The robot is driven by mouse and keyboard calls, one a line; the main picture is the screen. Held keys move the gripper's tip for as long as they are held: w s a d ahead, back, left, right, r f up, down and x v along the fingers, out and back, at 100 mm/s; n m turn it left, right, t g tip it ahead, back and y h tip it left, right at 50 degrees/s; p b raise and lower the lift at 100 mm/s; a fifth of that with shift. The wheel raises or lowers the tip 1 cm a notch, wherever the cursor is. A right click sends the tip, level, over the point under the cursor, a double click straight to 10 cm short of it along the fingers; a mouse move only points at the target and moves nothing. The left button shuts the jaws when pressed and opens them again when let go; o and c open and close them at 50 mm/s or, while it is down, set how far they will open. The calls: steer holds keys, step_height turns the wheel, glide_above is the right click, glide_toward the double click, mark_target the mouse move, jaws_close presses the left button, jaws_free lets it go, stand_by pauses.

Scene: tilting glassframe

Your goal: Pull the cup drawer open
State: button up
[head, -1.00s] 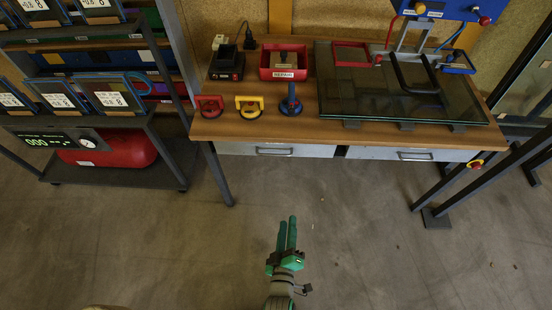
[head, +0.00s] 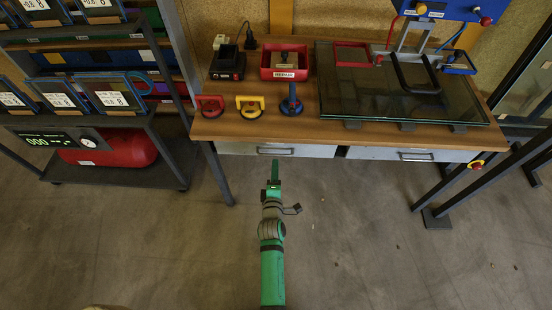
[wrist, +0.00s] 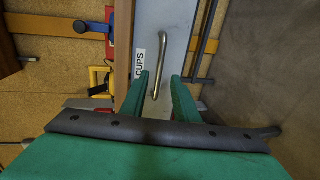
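The cup drawer (head: 318,151) is the left of two pale grey drawers under the workbench, and it looks closed. In the wrist view its front (wrist: 179,25) carries a CUPS label. Its metal bar handle (head: 275,152) is beneath the bench's front edge. The handle (wrist: 161,55) also shows in the wrist view, running up from between my green fingers. My gripper (head: 275,163) points at this handle from the front; in the wrist view (wrist: 160,78) its fingers are apart. I cannot tell whether the fingertips reach past the bar or touch it.
The workbench top (head: 350,131) overhangs the drawers. Red, yellow and blue suction cups (head: 249,106) stand near its front edge. A glass pane (head: 350,100) lies to the right. A shelf rack (head: 165,150) stands at left. The floor before the drawers is clear.

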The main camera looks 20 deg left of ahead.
steer(key=x, duration=0.6)
steer(key=shift+w, duration=0.2)
jaws_close()
